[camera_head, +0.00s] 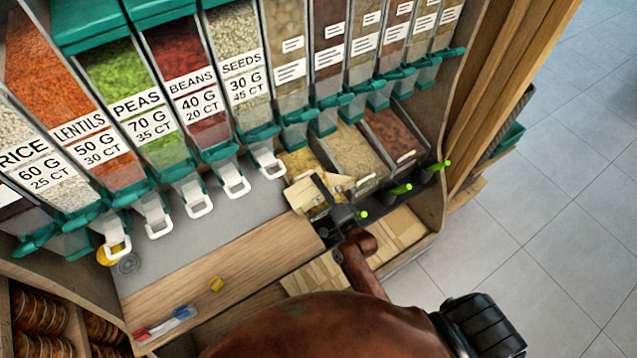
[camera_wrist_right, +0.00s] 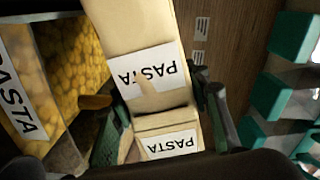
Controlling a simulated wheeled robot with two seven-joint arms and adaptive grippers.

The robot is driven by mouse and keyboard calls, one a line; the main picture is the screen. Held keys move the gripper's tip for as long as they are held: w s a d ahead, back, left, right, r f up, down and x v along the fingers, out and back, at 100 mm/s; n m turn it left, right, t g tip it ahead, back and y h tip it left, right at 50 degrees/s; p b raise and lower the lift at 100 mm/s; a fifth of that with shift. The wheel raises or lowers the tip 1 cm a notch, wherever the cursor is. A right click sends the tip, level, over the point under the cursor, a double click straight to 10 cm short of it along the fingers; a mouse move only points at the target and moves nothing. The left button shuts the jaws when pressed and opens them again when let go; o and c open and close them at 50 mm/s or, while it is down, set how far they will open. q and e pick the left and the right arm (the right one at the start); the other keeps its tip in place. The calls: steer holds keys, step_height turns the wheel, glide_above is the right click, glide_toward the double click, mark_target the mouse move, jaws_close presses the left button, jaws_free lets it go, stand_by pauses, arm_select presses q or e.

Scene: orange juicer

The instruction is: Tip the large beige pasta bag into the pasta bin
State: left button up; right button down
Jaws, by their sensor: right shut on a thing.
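The large beige pasta bag (camera_head: 308,194) is in front of the leftmost open bin, partly over its front edge. In the right wrist view the bag (camera_wrist_right: 133,40) shows pale sides and two "PASTA" labels that read upside down. My right gripper (camera_head: 345,217) is shut on the bag; its fingers (camera_wrist_right: 160,115) lie on both sides of it. The pasta bin (camera_head: 297,160) holds yellow pasta; its contents (camera_wrist_right: 75,55) and "PASTA" label show left of the bag in the wrist view. The bag's mouth cannot be made out clearly. My left gripper is not in view.
Two more open bins (camera_head: 355,155) (camera_head: 393,135) stand to the right. Green-tipped black handles (camera_head: 400,190) line the front. Dispensers with white levers (camera_head: 235,183) hang above.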

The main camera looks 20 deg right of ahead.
steer(key=shift+d+f+m+b, duration=0.15)
steer(key=shift+f+m+b, duration=0.15)
steer(key=shift+f+m, duration=0.4)
steer(key=shift+d+f+m+b, duration=0.15)
steer(key=shift+f+m+b, duration=0.15)
steer(key=shift+f+m, duration=0.4)
steer(key=shift+w+d+r+m+p, duration=0.15)
steer(key=shift+m+p, duration=0.1)
steer(key=shift+m, duration=0.35)
steer(key=shift+s+d+f+m+p, duration=0.15)
steer(key=shift+m+p, duration=0.1)
steer(key=shift+m, duration=0.35)
steer(key=shift+w+d+m, duration=0.1)
steer(key=shift+d+m, duration=0.05)
steer(key=shift+m, duration=0.35)
